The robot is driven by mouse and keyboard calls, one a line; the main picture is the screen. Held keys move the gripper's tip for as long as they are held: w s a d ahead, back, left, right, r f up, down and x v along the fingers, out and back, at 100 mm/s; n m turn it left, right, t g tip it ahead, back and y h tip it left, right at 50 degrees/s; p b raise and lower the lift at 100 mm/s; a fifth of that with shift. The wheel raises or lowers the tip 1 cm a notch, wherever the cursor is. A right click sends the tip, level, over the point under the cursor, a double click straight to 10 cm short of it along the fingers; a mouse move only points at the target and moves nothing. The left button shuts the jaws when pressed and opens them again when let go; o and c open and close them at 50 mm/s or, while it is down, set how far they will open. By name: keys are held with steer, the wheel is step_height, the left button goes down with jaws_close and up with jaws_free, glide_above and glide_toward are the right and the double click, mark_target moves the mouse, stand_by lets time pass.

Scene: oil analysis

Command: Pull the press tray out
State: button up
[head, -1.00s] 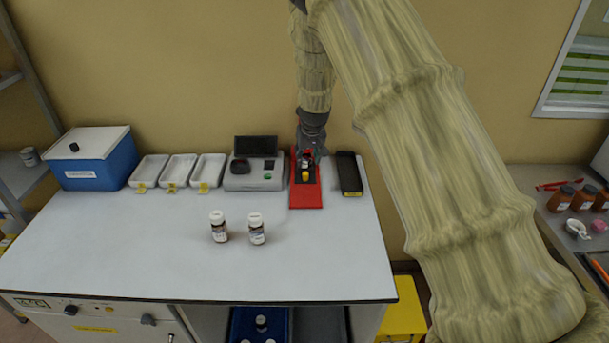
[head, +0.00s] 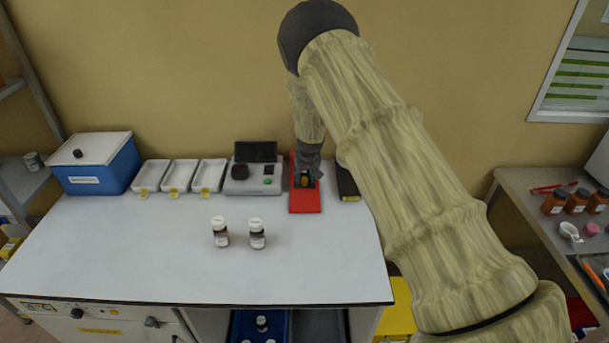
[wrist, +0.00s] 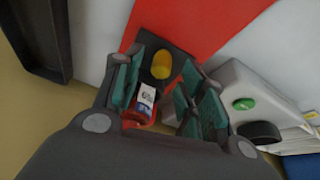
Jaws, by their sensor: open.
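The red press (head: 306,201) stands near the back of the white bench, and its red plate also shows in the wrist view (wrist: 205,28). A black piece with a yellow knob (wrist: 161,66), which looks like the tray, lies on the red plate. My gripper (head: 306,180) is over the press, pointing down, and hides much of it in the head view. In the wrist view my gripper (wrist: 160,88) is open, with its green-padded fingers either side of the knob's near side. A small red item with a white label (wrist: 146,98) shows between the fingers; I cannot tell if they touch anything.
A grey instrument with a green button (head: 267,181) stands close on the left. A black tray (head: 347,183) is close on the right, partly behind my arm. Two labelled bottles (head: 239,233) stand at mid-bench. The front of the bench is clear.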

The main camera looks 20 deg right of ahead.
steer(key=shift+w+f, duration=0.2)
steer(key=shift+f, duration=0.4)
jaws_close()
